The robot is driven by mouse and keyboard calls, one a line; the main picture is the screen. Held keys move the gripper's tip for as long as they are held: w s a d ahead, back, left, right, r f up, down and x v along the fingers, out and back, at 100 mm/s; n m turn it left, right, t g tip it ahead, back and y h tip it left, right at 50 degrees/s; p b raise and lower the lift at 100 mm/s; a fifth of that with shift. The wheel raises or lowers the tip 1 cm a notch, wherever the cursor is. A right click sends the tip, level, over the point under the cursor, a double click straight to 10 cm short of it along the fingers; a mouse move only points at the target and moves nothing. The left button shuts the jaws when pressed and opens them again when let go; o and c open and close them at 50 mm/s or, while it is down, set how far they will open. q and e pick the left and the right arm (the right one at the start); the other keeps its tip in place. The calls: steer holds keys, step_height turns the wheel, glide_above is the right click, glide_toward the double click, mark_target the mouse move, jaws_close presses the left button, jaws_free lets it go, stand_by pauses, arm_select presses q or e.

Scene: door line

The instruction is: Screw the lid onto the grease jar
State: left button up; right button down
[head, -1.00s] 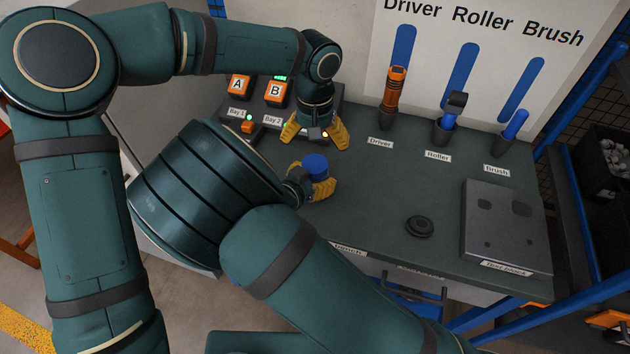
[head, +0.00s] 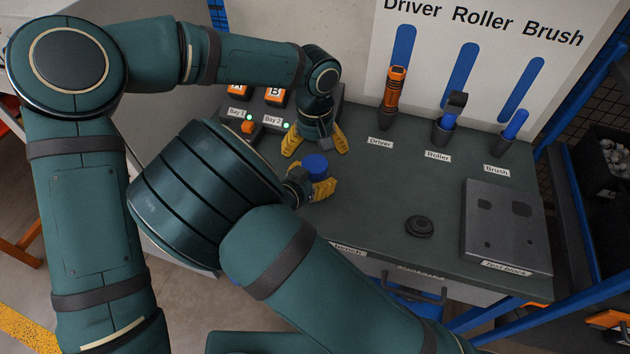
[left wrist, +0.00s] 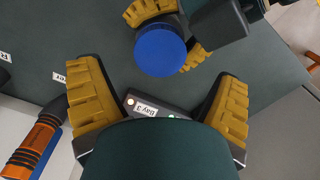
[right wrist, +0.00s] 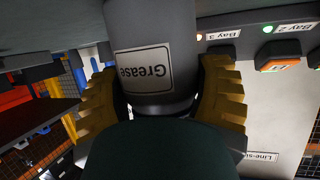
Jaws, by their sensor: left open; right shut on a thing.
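The grey grease jar (right wrist: 155,28), with a "Grease" label, is between the fingers of my right gripper (right wrist: 163,80), which is shut on it. A blue round lid (head: 314,165) covers the jar's top; whether it is threaded on I cannot tell. The lid also shows in the left wrist view (left wrist: 161,52), just beyond the fingertips. My left gripper (head: 317,147) is open and empty, fingers spread, a little behind the lid in the head view and not touching it. The jar's body is mostly hidden in the head view.
Behind my left gripper are orange A and B blocks (head: 274,95) with bay labels. A driver (head: 395,90), roller (head: 449,118) and brush (head: 514,125) stand in holders at the back.

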mark_target(315, 163)
arm_select(q)
steer(key=shift+f, duration=2.35)
steer(key=c, duration=1.3)
steer(key=m, duration=1.3)
steer(key=o, duration=1.3)
steer(key=shift+c, duration=0.2)
